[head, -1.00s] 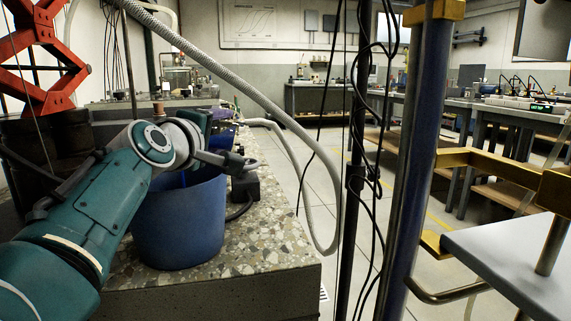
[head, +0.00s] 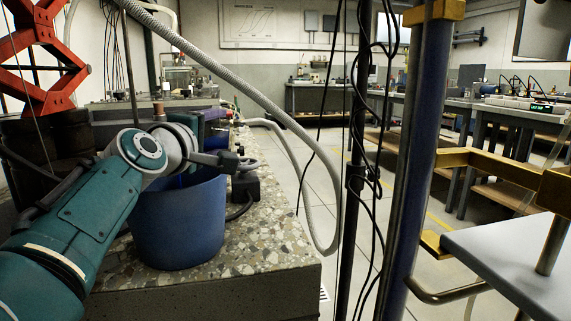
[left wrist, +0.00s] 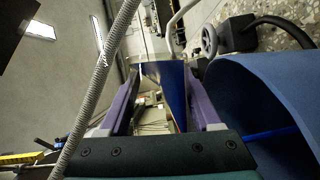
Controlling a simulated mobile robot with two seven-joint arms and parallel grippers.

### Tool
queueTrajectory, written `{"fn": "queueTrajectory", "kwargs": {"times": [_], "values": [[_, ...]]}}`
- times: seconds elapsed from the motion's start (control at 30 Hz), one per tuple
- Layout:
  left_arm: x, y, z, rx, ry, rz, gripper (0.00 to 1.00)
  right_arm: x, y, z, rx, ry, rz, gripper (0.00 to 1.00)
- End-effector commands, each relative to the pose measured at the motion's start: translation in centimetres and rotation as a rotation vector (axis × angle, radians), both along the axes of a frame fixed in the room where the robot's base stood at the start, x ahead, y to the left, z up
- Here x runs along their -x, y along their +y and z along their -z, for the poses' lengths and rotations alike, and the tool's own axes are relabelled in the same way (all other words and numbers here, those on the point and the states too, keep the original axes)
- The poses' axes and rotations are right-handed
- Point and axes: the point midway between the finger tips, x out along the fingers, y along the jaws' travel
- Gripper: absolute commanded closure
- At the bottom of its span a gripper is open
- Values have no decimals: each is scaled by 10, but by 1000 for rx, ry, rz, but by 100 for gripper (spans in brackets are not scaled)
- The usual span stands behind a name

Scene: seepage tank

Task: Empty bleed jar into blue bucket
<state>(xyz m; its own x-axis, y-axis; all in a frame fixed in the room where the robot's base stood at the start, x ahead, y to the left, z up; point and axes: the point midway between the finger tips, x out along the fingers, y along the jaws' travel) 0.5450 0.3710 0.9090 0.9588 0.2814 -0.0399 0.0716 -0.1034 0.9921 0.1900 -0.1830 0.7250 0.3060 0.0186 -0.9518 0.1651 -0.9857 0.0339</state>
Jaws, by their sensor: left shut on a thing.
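The blue bucket (head: 180,225) stands upright on the speckled stone top, partly hidden behind my left arm. In the left wrist view the bucket (left wrist: 262,85) fills the right side, and a bright blue streak shows inside it. My left gripper (left wrist: 165,112) has purple fingers on both sides of a thing with a whitish part and a blue face, which I take for the bleed jar (left wrist: 173,88). In the head view the gripper (head: 214,128) is above and behind the bucket's rim, and the jar is not clearly seen. The jar's contents are unclear. My right gripper is out of view.
A grey ribbed hose (head: 240,80) crosses the view and hangs past the stone top's edge (head: 285,230). A small black device (head: 243,185) with a cable sits beside the bucket. A blue column (head: 408,170) and black cables stand to the right.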

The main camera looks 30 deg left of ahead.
Motion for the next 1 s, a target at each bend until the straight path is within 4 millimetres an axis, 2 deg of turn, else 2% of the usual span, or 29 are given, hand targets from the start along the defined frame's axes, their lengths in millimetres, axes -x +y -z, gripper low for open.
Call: {"fn": "queueTrajectory", "kwargs": {"times": [1.0], "values": [[2,2,-7,87,-70,0,100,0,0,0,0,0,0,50]]}}
